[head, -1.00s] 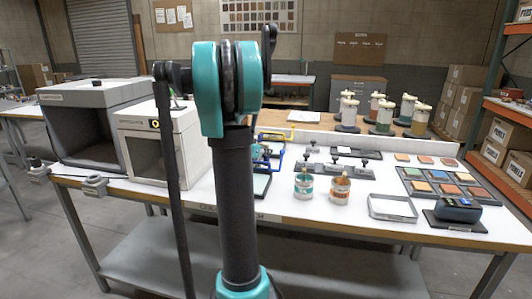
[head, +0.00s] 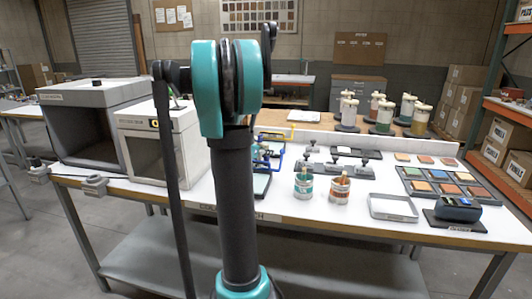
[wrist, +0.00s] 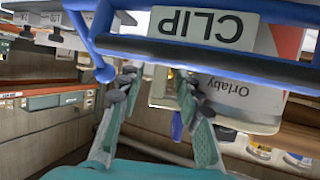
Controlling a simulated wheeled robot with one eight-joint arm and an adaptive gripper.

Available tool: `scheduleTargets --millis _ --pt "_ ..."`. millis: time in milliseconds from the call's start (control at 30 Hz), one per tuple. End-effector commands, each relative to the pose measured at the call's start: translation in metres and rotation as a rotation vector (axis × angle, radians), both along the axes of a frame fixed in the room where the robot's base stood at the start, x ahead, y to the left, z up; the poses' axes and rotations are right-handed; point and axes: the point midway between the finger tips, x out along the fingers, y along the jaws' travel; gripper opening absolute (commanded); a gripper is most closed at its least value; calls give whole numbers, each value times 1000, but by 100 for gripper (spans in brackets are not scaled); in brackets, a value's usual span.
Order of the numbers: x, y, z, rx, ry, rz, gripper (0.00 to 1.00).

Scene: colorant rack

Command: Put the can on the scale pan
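A blue frame (wrist: 200,55) with a CLIP label crosses close beyond the fingertips. Behind it is a pale container (wrist: 255,95) lettered "Orlaby", partly hidden; whether it is the can is unclear. The blue frame (head: 268,152) also shows just right of my arm in the head view. Two small open cans, one teal-banded (head: 303,187) and one orange-brown (head: 339,188), stand on the table. I cannot identify the scale pan.
A shallow grey tray (head: 392,217) and a dark device with a blue top (head: 457,211) are at the right front of the table. Colour swatches (head: 440,175) lie behind them. Grey boxes (head: 185,148) stand left. Several lidded containers (head: 385,117) stand at the back.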

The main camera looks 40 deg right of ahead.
Motion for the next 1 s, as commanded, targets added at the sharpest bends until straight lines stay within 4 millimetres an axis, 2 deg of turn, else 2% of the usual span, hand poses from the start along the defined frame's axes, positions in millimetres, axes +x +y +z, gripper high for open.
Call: scheduleTargets --millis 400,567,633,700,900,1000 --pt "-22 70 30 -1 0 4 35" --pt "-29 89 38 0 0 3 35" --pt "-31 93 41 0 0 1 34" --pt "-32 100 42 0 0 3 26" --pt "-44 135 42 -3 8 7 26" --pt "-45 138 40 -3 8 3 26"
